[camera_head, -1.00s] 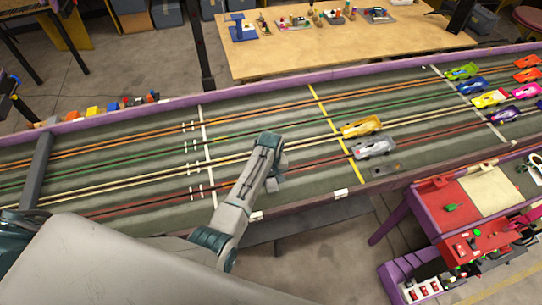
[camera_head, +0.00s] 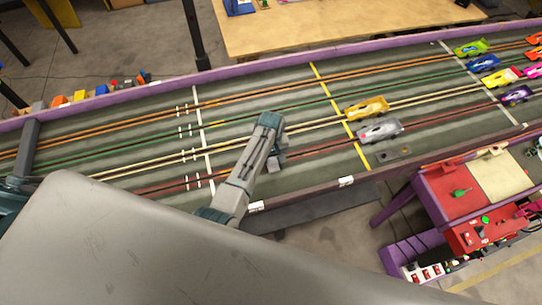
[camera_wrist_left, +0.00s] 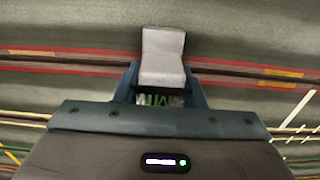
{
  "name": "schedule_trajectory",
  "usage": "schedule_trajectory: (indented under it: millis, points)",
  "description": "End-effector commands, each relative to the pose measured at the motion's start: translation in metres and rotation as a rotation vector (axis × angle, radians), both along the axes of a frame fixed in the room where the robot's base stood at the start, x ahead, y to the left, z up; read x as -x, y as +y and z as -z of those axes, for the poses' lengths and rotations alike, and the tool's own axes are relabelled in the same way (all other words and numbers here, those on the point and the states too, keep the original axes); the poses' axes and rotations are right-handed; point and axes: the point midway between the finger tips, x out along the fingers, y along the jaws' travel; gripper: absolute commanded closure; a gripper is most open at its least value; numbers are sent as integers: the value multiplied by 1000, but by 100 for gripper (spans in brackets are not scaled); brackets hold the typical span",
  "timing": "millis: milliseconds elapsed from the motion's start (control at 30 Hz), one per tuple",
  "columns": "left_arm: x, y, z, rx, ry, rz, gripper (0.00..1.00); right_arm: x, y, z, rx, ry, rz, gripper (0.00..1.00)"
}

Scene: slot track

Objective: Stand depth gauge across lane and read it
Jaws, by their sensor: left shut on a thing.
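My left gripper (camera_wrist_left: 162,98) is shut on a pale grey block-like piece (camera_wrist_left: 163,58), which I take to be the depth gauge. In the left wrist view the piece sits between the blue fingers and lies across the line of the red lane (camera_wrist_left: 75,60). I cannot tell whether its end touches the track or enters the slot. In the head view my left gripper (camera_head: 275,160) is mostly hidden under its own wrist, with a little grey showing beside it over the red lane (camera_head: 320,151). My right gripper is out of view.
A silver car (camera_head: 380,130) and a yellow car (camera_head: 367,107) stand at the yellow line, right of my arm. A flat grey piece (camera_head: 393,154) lies near them. More cars stand farther right. Purple edges (camera_head: 130,96) border the track. A red-topped bench (camera_head: 455,195) stands at right.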

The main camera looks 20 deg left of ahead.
Motion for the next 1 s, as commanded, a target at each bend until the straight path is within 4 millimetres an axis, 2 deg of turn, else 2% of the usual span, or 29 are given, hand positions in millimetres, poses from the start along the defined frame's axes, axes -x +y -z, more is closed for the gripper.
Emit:
schedule_trajectory:
  millis: [133, 167, 233, 267, 533, 667, 767, 1000]
  points:
    - [-1, 0, 3, 0, -1, 0, 99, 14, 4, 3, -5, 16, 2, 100]
    - [-1, 0, 3, 0, -1, 0, 58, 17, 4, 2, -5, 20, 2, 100]
    - [-1, 0, 2, 0, -1, 0, 45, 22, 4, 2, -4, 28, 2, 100]
    - [-1, 0, 2, 0, -1, 0, 42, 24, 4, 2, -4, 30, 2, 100]
    - [-1, 0, 1, 0, -1, 0, 42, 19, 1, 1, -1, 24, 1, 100]
    - [-1, 0, -6, 1, -3, 0, 42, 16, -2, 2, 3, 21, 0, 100]
    - [-2, -1, -20, 1, -6, -1, 42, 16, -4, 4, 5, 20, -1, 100]
    - [-2, 0, -71, 1, -7, 0, 42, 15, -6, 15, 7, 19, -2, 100]
